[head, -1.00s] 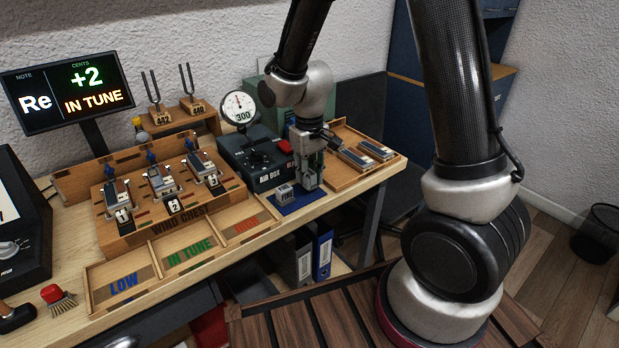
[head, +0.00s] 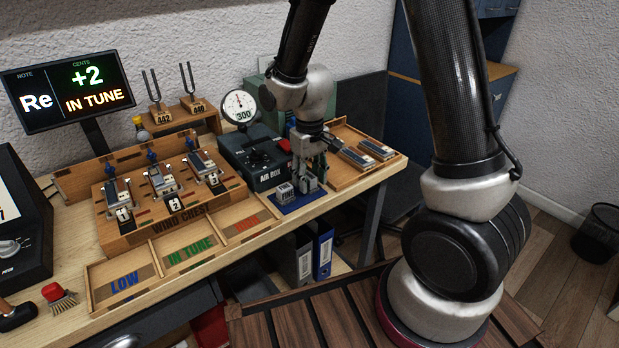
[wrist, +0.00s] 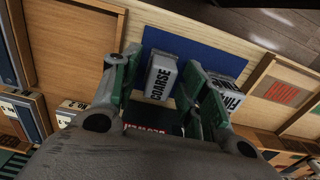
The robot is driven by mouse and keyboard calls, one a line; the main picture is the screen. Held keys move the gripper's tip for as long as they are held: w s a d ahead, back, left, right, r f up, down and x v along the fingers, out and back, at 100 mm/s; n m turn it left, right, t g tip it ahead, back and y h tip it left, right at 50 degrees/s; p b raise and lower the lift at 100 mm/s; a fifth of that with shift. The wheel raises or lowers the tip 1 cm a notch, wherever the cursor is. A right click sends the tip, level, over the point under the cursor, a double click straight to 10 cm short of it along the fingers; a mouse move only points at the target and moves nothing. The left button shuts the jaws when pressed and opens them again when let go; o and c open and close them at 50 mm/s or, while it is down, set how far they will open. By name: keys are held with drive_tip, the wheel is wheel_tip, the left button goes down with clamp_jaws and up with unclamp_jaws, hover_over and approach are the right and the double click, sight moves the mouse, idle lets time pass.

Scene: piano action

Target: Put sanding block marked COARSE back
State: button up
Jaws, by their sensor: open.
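The grey sanding block marked COARSE (wrist: 160,77) rests on the blue mat (wrist: 195,48), with its label readable in the wrist view. It also shows at the gripper's tips in the head view (head: 308,183). My gripper (head: 311,170) is open above the mat. In the wrist view its green-sided fingers (wrist: 157,72) stand on either side of the COARSE block, with a gap visible on the right. The block marked FINE (head: 286,192) sits beside it on the mat, partly hidden by the right finger in the wrist view.
The air box (head: 255,160) with its gauge stands close behind and left of my gripper. A wooden tray (head: 345,180) with reed parts lies to the right. Sorting bins (head: 190,245) and the wind chest are left. The bench's front edge is near the mat.

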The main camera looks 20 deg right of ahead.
sight(310, 175)
wheel_tip(310, 175, up, 12)
drive_tip(key=s+d+r+m+t, duration=0.1)
drive_tip(key=s+d+r+t, duration=0.1)
drive_tip(key=s+d+r, duration=0.3)
drive_tip(key=s+d+r+m+t, duration=0.2)
drive_tip(key=s+d+r, duration=0.4)
drive_tip(key=s+d, duration=0.4)
drive_tip(key=s, duration=0.4)
drive_tip(key=shift+r+m, duration=0.25)
drive_tip(key=shift+m, duration=0.05)
drive_tip(key=shift+c, duration=0.3)
idle(0.9)
